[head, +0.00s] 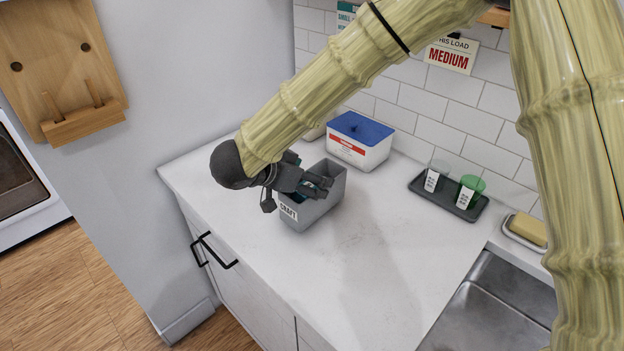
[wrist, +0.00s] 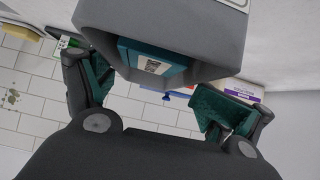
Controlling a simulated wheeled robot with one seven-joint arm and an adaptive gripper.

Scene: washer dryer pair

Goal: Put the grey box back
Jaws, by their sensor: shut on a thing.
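The grey box (head: 322,206) is an open-topped bin with a "CRAFT" label, at the left part of the white counter (head: 375,265). My gripper (head: 312,186) is at its near left side and shut on it. In the wrist view the grey box (wrist: 160,30) fills the top middle, between the teal-padded fingers of my gripper (wrist: 152,85). A teal item (wrist: 150,62) with a pale label shows inside the box. I cannot tell whether the box's base touches the counter.
A white tub with a blue lid (head: 358,140) stands behind the box, against the tiled wall. A dark tray (head: 449,196) with two cups, a soap dish (head: 526,232) and a sink (head: 500,300) lie to the right. The counter's middle is clear.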

